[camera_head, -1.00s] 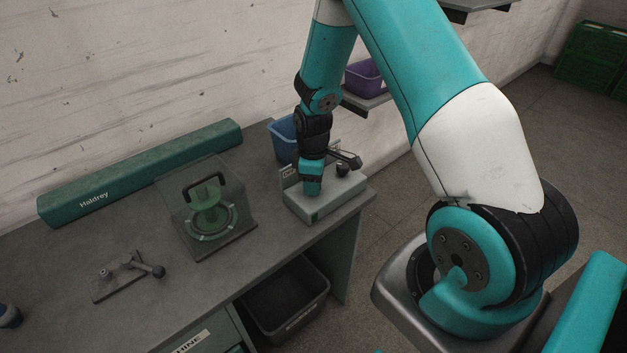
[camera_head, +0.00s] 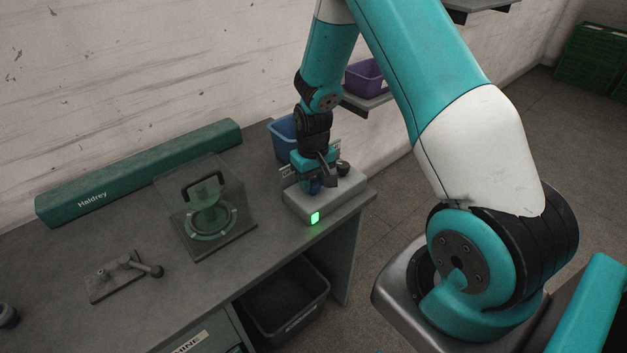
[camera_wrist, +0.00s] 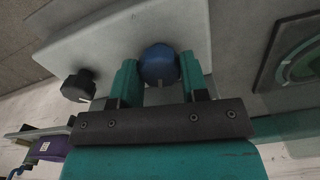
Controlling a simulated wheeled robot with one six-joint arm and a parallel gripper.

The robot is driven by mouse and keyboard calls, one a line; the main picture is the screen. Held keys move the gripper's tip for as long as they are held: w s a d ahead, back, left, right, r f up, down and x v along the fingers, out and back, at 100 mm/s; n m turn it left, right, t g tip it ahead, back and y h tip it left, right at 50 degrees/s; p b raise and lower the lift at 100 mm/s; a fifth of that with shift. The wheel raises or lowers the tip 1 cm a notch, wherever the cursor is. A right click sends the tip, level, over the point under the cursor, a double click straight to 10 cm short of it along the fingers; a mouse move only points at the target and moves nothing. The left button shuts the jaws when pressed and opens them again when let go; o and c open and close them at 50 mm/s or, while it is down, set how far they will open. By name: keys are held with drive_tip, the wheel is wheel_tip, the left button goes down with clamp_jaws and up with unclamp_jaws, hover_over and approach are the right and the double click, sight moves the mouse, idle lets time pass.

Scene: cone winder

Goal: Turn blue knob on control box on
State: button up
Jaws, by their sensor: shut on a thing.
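The grey control box (camera_head: 338,203) sits at the right end of the workbench. A green light (camera_head: 315,218) glows on its front face. The blue knob (camera_wrist: 159,64) stands on top of the box, and in the wrist view it is between my gripper's two teal fingers. It also shows in the head view (camera_head: 315,187), partly hidden. My gripper (camera_wrist: 158,78) is shut on the knob. A black knob (camera_wrist: 78,86) is on the same box, apart from my fingers; it shows in the head view (camera_head: 343,168).
A clear cover (camera_head: 190,187) over a green part stands left of the box. A lever fixture (camera_head: 125,273) is farther left. A blue bin (camera_head: 283,140) is behind the box, and a purple bin (camera_head: 362,79) sits on a shelf.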

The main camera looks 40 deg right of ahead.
sight(313, 182)
drive_tip(key=shift+m, duration=1.5)
drive_tip(key=o, duration=0.9)
drive_tip(key=shift+o, duration=0.2)
drive_tip(key=shift+r, duration=0.15)
wheel_tip(313, 182, up, 17)
drive_tip(key=b, duration=0.1)
drive_tip(key=shift+b, duration=0.3)
drive_tip(key=shift+r, duration=0.1)
